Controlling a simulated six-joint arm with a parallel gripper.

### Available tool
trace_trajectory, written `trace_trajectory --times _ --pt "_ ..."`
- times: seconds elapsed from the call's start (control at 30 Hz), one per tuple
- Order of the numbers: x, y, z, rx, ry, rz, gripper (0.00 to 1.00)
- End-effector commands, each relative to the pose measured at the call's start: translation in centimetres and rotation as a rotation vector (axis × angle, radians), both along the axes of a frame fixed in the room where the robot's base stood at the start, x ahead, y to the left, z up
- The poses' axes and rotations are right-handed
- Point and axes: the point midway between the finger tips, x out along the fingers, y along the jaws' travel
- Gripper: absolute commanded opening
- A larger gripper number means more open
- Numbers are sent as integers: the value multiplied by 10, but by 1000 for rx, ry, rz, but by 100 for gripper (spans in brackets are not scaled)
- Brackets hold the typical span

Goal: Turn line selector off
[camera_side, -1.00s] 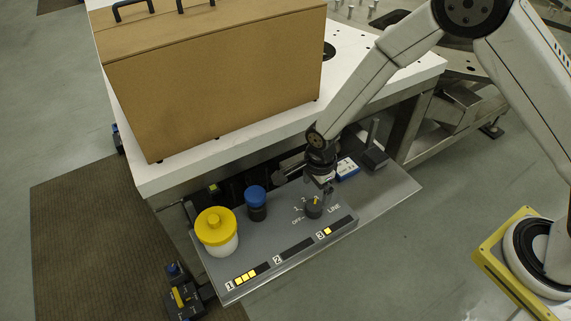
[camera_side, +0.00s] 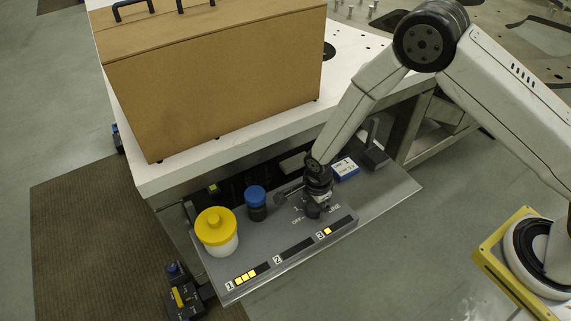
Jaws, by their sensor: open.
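The line selector (camera_side: 312,211) is a dark round knob on the grey control panel (camera_side: 275,228). It is now mostly hidden under my gripper (camera_side: 318,203), so its pointer cannot be read. Printed marks, "OFF" at its left and part of "LINE" at its right, show beside it. My gripper points down directly over the knob, with its open fingers at or around it. I cannot tell whether they touch it.
A blue and white box (camera_side: 345,168) lies behind my gripper. Lit yellow bars mark rows 1 and 3. A large brown case (camera_side: 215,85) sits on the white table.

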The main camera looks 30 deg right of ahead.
Motion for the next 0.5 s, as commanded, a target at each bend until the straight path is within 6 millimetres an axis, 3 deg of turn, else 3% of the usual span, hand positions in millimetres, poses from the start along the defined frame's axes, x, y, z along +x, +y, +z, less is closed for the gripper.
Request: trace_trajectory --times 0.37,0.4,0.5 --pt "0 0 -4 1 -2 0 100" --pt "0 0 -4 1 -1 0 97" --pt "0 0 -4 1 -1 0 65"
